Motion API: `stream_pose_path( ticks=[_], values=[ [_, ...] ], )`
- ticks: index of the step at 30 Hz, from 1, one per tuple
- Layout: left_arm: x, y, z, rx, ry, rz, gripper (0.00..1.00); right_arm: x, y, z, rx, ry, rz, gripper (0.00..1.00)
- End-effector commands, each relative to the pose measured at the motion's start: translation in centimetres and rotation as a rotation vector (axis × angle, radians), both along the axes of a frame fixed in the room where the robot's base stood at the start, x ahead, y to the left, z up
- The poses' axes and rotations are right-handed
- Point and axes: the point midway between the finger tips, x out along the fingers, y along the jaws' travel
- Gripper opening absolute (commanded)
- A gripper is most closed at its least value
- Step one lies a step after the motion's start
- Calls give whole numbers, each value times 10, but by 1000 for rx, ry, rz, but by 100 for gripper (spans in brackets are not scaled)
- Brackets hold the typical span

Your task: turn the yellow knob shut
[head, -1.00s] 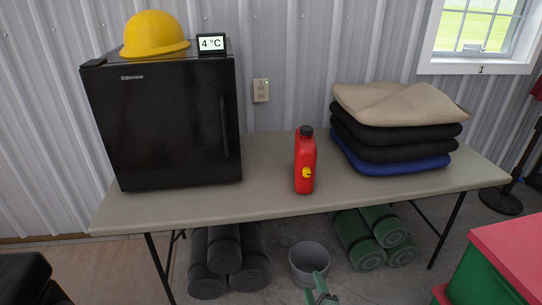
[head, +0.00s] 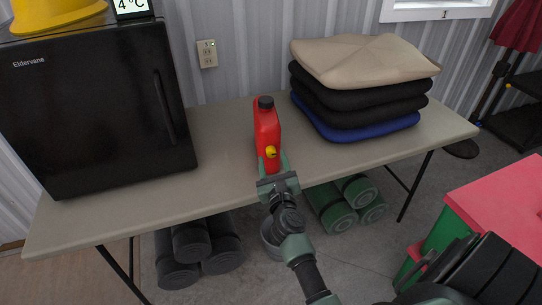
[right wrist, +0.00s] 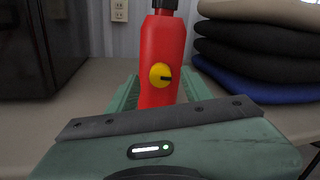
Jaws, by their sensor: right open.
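The yellow knob (head: 271,152) sits low on the front of a red jug (head: 267,125) with a black cap, upright on the table. In the right wrist view the knob (right wrist: 161,75) is round, with a dark mark pointing roughly right. My right gripper (head: 274,162) is at the table's front edge, directly in front of the jug and facing the knob. It is open; its green fingers show left and right of the jug's lower part in the right wrist view (right wrist: 160,92). I cannot tell whether they touch it. My left gripper is out of view.
A black fridge (head: 95,110) stands left on the table (head: 225,150). Folded cushions or mats (head: 360,90) are stacked to the right of the jug. Rolled mats (head: 345,203) lie under the table. A red-topped green box (head: 500,205) is at the right.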

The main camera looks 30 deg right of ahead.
Motion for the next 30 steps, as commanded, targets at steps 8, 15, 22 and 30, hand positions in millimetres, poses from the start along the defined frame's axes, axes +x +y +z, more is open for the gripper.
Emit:
stream_pose_path(
  ticks=[8,15,22,30],
  values=[
    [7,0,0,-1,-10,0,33,17,-8,0,-2,1,1,50],
    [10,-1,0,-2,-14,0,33,17,-8,-1,-3,2,1,39],
    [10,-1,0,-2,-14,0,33,17,-8,-1,-3,2,1,0],
    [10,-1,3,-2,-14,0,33,17,-8,0,-38,20,1,0]
  ],
)
